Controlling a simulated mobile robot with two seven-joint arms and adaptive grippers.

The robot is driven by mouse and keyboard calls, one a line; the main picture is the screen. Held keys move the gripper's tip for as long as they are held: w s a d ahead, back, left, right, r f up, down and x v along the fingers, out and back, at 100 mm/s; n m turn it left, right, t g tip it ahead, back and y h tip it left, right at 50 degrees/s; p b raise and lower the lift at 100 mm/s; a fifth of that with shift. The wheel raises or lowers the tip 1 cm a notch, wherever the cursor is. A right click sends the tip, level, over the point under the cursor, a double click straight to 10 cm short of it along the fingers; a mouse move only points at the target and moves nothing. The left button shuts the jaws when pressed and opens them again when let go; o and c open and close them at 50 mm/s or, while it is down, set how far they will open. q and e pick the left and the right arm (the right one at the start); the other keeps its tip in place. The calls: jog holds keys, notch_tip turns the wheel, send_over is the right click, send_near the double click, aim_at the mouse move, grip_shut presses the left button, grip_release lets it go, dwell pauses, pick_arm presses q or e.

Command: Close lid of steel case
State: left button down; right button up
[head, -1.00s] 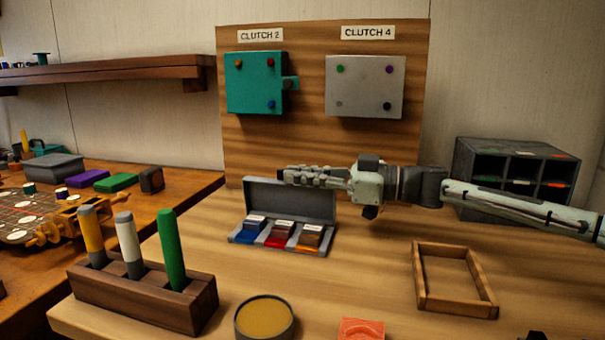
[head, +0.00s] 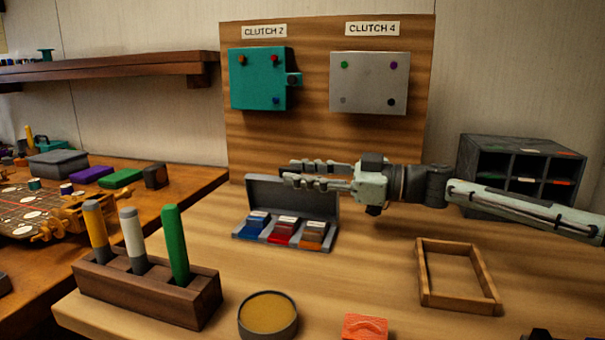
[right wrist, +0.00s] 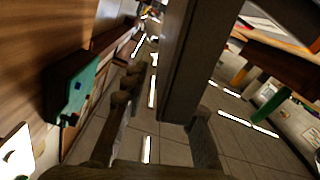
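The steel case (head: 243,231) is a grey case on the wooden bench, with its lid (head: 322,205) standing up at the back. Blue, red and orange blocks with pale labels sit in its compartments. My right gripper (head: 297,173) comes in from the right at the lid's top edge. It is open and empty, its two fingers apart, the lower one overlapping the lid's top in the head view. In the right wrist view the grey lid (right wrist: 185,65) runs between the two fingers in the picture; I cannot tell whether they touch it.
A board with a teal box (head: 258,80) and a silver box (head: 369,83) stands behind. A pen holder (head: 150,290), a round tin (head: 267,315) and an orange block (head: 365,327) are in front. A wooden frame (head: 459,300) and a dark cubby rack (head: 490,150) are right.

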jog(key=s+d, duration=0.2)
jog(key=d, duration=0.9)
jog(key=shift+s+d, duration=0.15)
jog(key=shift+d, duration=0.25)
